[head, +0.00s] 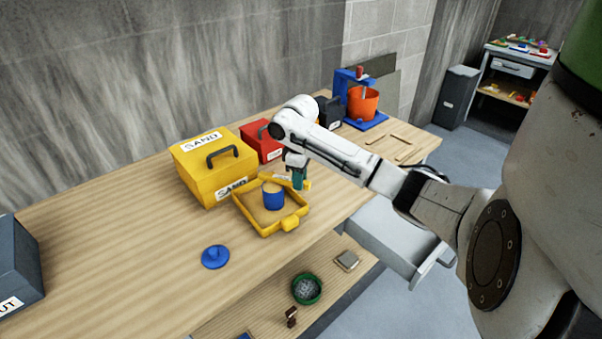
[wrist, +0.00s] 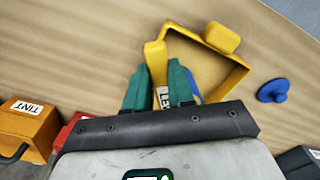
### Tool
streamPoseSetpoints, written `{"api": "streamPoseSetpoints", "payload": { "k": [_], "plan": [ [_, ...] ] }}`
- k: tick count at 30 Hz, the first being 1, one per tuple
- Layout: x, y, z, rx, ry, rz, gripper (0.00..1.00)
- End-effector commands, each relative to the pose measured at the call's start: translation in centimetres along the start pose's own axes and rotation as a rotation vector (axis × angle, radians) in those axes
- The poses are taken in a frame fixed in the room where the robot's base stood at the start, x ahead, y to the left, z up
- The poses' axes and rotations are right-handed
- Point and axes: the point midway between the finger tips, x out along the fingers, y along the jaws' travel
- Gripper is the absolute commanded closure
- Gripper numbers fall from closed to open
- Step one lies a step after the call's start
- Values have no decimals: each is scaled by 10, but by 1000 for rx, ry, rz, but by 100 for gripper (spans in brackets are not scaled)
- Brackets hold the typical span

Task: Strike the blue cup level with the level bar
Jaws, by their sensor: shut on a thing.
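The blue cup (head: 273,201) stands upright in a yellow tray (head: 266,232), with sand-coloured fill showing at its top. My gripper (head: 298,180) is just right of and behind the cup in the head view. Its green fingers (wrist: 160,92) are shut on the yellow level bar (wrist: 155,56), whose white label shows partly between them. The bar also shows at the cup's far side in the head view; whether it touches the rim I cannot tell. In the wrist view only a sliver of blue shows beside the right finger; the fingers hide the rest.
A yellow SAND box (head: 206,172) stands close behind the tray, with a red box (head: 262,141) beside it. A blue knobbed lid (head: 215,257) lies on the bench, front left. An orange bucket (head: 362,103) stands farther back.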

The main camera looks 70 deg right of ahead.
Motion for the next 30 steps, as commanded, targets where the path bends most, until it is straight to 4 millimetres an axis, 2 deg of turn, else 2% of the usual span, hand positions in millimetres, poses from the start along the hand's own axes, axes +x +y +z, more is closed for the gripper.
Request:
{"api": "streamPoseSetpoints", "payload": {
  "k": [30],
  "plan": [
    [0,-46,0,1,2,0,100]
  ]
}}
